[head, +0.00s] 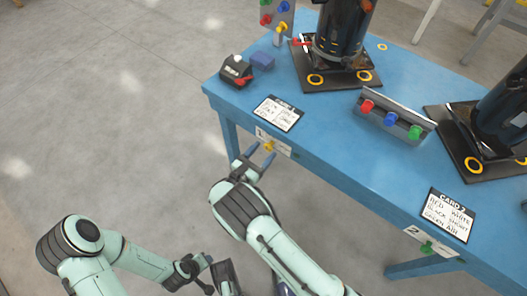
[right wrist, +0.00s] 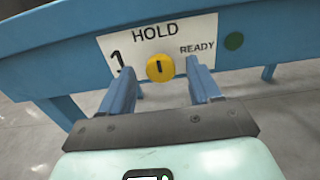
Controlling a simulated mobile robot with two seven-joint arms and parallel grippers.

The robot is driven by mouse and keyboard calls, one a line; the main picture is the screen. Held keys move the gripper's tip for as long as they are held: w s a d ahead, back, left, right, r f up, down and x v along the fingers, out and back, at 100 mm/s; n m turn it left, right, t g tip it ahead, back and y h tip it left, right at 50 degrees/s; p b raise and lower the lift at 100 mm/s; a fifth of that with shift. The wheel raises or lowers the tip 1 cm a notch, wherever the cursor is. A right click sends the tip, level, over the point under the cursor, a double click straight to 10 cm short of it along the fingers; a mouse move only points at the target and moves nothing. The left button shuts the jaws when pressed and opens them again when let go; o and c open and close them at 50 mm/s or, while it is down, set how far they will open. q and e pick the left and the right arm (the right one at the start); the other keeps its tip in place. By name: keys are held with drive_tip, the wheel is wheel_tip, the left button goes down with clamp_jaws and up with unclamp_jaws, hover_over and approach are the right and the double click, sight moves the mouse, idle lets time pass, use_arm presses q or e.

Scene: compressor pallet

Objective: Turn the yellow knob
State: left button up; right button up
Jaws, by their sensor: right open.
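The yellow knob (right wrist: 160,68) is round with a short dark mark that stands about upright, on the side of the word HOLD. It sits on a white plate (right wrist: 120,46) marked 1, HOLD and READY, on the blue table's front edge. It also shows small in the head view (head: 268,147). My right gripper (head: 259,155) is open, its two blue fingers pointing at the plate, one on each side of the knob. A gap shows between the knob and each finger. My left gripper (head: 225,277) is low in the head view, far from the knob, and its jaws are unclear.
The blue table (head: 325,135) carries a card (head: 278,113), a black box with a red lever (head: 236,72), and a panel with red, blue and green knobs (head: 395,118). Another plate, marked 2, has a green knob (head: 427,248). The floor at left is clear.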

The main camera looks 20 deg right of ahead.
use_arm(q)
drive_tip(key=shift+w, duration=0.1)
use_arm(e)
drive_tip(key=shift+w+d, duration=0.3)
drive_tip(key=shift+d, duration=0.1)
drive_tip(key=shift+c, duration=0.4)
drive_tip(key=c, duration=1)
drive_tip(key=shift+o, duration=0.3)
